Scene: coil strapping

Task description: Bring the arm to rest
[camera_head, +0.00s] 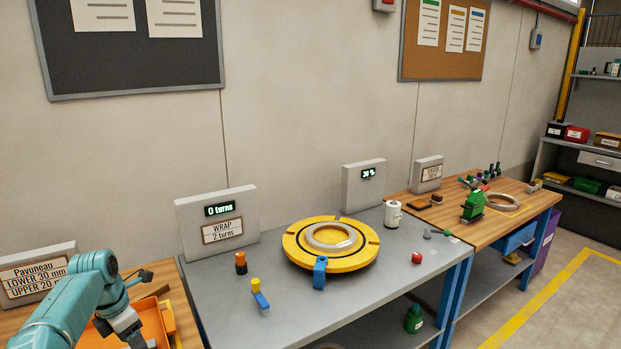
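My teal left arm (75,305) comes in from the lower left, bent over the left wooden table. Its dark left gripper (134,335) points down by an orange tray (158,322) near the bottom edge of the view. The fingertips are too small and partly cut off, so I cannot tell whether they are open or shut, or whether they hold anything. My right arm and gripper do not show.
A grey table (300,308) bears a yellow turntable (349,258) with a pale coil (330,237) on it. A sign (218,222) reads "0 turns". A wooden table (515,225) with a green tool (473,206) stands to the right.

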